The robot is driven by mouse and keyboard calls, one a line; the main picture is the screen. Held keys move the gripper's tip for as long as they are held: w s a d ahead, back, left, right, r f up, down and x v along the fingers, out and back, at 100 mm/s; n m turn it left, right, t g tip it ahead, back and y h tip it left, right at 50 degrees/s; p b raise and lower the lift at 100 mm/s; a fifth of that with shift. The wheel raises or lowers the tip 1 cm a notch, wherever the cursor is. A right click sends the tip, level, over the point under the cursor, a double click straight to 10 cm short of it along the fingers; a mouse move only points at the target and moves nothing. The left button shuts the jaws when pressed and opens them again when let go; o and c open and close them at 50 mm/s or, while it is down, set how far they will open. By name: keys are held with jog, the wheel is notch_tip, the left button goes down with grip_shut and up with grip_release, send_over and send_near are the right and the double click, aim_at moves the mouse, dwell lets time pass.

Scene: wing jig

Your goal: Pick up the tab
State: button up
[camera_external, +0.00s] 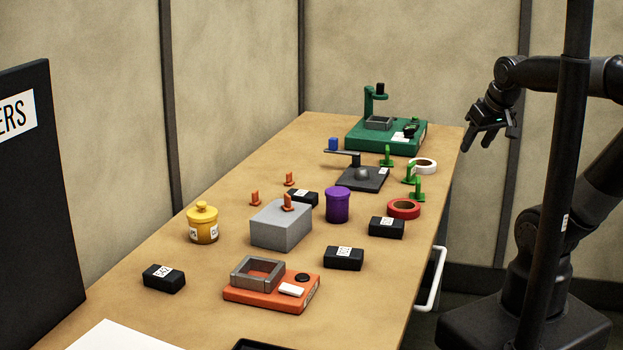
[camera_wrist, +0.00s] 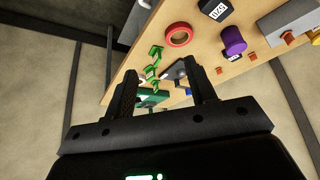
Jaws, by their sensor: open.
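Small upright tabs stand on the table in two colours; I cannot tell which one the task means. Green tabs (camera_external: 387,156) stand near the right edge, two more closer to the front (camera_external: 410,174). Orange tabs (camera_external: 255,199) stand left of centre, one of them (camera_external: 288,203) at a grey block (camera_external: 281,228). My gripper (camera_external: 478,140) is open and empty, in the air off the table's right edge, apart from every tab. In the wrist view, green tabs (camera_wrist: 155,53) show beyond the two open fingers (camera_wrist: 160,78).
A green fixture (camera_external: 385,138) stands at the back, an orange fixture (camera_external: 270,293) in front. Between them are a purple jar (camera_external: 338,206), a red tape ring (camera_external: 403,209), a white ring (camera_external: 423,166), a yellow jar (camera_external: 202,225) and several black labelled blocks (camera_external: 343,258).

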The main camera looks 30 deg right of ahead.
jog(key=w+a+r+n, duration=0.1)
jog(key=w+a+r, duration=0.15)
jog(key=w, duration=0.45)
jog(key=w+a+r+n, duration=0.1)
jog(key=w+a+r, duration=0.15)
jog(key=w, duration=0.35)
jog(key=n+g+y, duration=0.2)
jog(key=n+y, duration=0.1)
jog(key=n, duration=0.3)
send_over(255, 191)
jog(key=s+d, duration=0.2)
jog(key=s, duration=0.1)
notch_tip(255, 191, down, 18)
jog(key=x, duration=1)
jog(key=shift+d+f, duration=0.2)
jog(key=shift+f, duration=0.15)
jog(key=c, duration=1.1)
